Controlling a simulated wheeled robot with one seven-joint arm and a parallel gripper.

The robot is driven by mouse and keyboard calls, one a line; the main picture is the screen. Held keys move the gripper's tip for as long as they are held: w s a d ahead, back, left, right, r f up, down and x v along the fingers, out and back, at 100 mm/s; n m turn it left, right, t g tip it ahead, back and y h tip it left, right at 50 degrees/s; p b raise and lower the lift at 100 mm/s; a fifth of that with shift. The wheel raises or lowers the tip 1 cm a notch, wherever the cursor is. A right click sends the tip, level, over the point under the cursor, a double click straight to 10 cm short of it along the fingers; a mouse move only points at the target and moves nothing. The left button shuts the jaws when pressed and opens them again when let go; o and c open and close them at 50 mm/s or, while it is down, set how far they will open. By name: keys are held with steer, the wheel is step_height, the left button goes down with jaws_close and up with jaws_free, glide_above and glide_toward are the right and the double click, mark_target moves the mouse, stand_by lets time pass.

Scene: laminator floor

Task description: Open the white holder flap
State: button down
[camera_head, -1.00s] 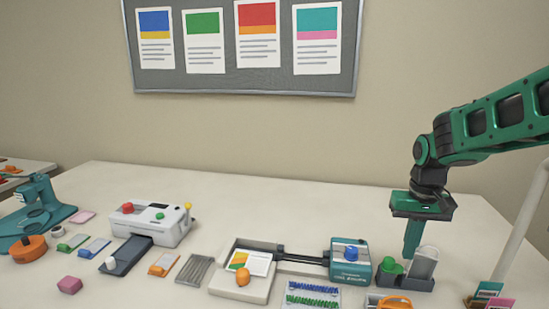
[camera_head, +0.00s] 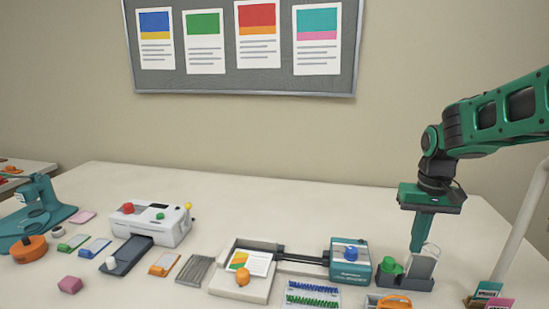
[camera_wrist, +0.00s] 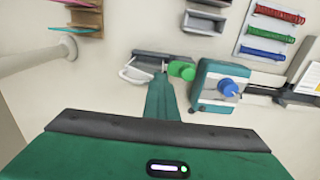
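The dark grey holder (camera_head: 400,282) stands at the right of the table, with a green knob (camera_head: 391,265) on its left part. It carries a pale panel (camera_head: 421,268) and a thin white rounded frame (camera_head: 433,250), which looks like the flap. In the wrist view the white flap (camera_wrist: 130,76) sticks out at the left end of the holder (camera_wrist: 160,56). My gripper (camera_head: 417,247) points down, its fingers together as one narrow prong, at the flap's upper left. The prong also shows in the wrist view (camera_wrist: 163,85). Contact with the flap cannot be told.
A teal laminator (camera_head: 350,262) with a blue knob stands left of the holder. An orange-handled item (camera_head: 390,302) lies in front. Small cards in a brown stand (camera_head: 487,292) and a pale post (camera_head: 520,225) are to the right. The table behind is clear.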

steer(key=shift+s+d, duration=0.2)
steer(key=shift+d, duration=0.4)
steer(key=shift+d+r, duration=0.1)
steer(key=shift+d, duration=0.05)
steer(key=shift+d+r, duration=0.1)
steer(key=shift+r, duration=0.05)
steer(key=shift+s+d+r, duration=0.1)
steer(key=shift+d+r, duration=0.35)
steer(key=shift+d, duration=0.15)
steer(key=shift+s+d+f, duration=0.1)
steer(key=shift+s+d, duration=0.15)
steer(key=shift+d, duration=0.9)
steer(key=shift+s+d+f, duration=0.1)
steer(key=shift+s+d, duration=0.1)
steer(key=shift+d, duration=0.9)
steer(key=shift+d, duration=0.25)
steer(key=shift+s+d, duration=0.1)
steer(key=shift+d, duration=0.1)
